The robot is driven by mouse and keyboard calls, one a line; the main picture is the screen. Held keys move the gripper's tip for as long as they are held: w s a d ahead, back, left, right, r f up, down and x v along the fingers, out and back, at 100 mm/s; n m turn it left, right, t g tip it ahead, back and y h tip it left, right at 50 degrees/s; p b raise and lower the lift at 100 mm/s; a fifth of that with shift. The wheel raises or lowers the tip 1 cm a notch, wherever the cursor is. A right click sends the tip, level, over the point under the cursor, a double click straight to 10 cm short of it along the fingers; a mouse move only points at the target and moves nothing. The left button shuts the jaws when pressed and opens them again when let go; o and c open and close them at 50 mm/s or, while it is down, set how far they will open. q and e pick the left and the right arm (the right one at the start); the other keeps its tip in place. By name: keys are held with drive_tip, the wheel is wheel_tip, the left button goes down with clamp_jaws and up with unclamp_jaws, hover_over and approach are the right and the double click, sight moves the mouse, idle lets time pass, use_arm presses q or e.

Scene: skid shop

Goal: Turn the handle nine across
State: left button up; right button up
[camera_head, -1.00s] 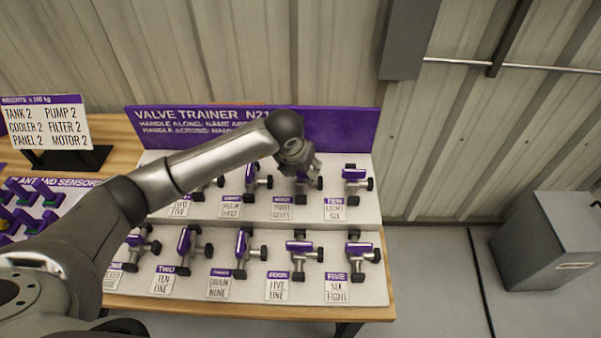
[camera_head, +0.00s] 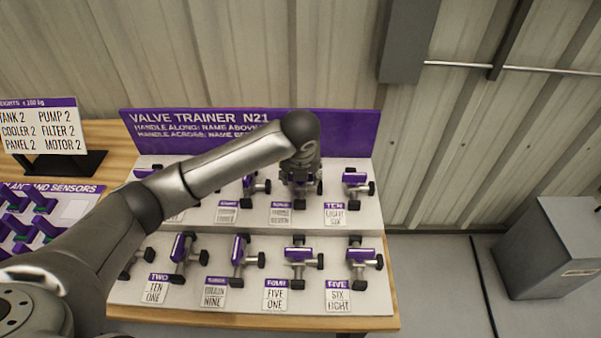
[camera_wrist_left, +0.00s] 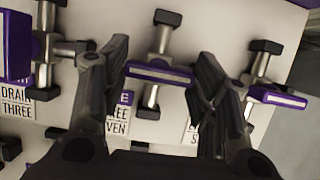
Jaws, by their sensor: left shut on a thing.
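The valve trainer (camera_head: 348,220) is a white two-step board with two rows of valves with purple handles. My left gripper (camera_head: 301,185) is over the upper-row valve second from the right, just left of valve ten (camera_head: 354,182), and mostly hides it in the head view. In the left wrist view that valve's purple handle (camera_wrist_left: 160,72) lies across its pipe. My left gripper's fingers (camera_wrist_left: 160,85) are at its two ends, shut on it. The label (camera_wrist_left: 118,114) below it is partly covered by a finger. My right gripper is not in view.
Neighbouring valves stand close on both sides, with valve ten's handle (camera_wrist_left: 278,97) on the right in the wrist view. Valve four (camera_head: 299,254) and valve five (camera_head: 358,255) stand in the front row. A purple sign (camera_head: 350,130) rises behind the board.

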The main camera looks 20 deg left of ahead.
use_arm(q)
drive_tip(key=o, duration=1)
drive_tip(key=v, duration=1.2)
drive_tip(key=shift+s, duration=0.1)
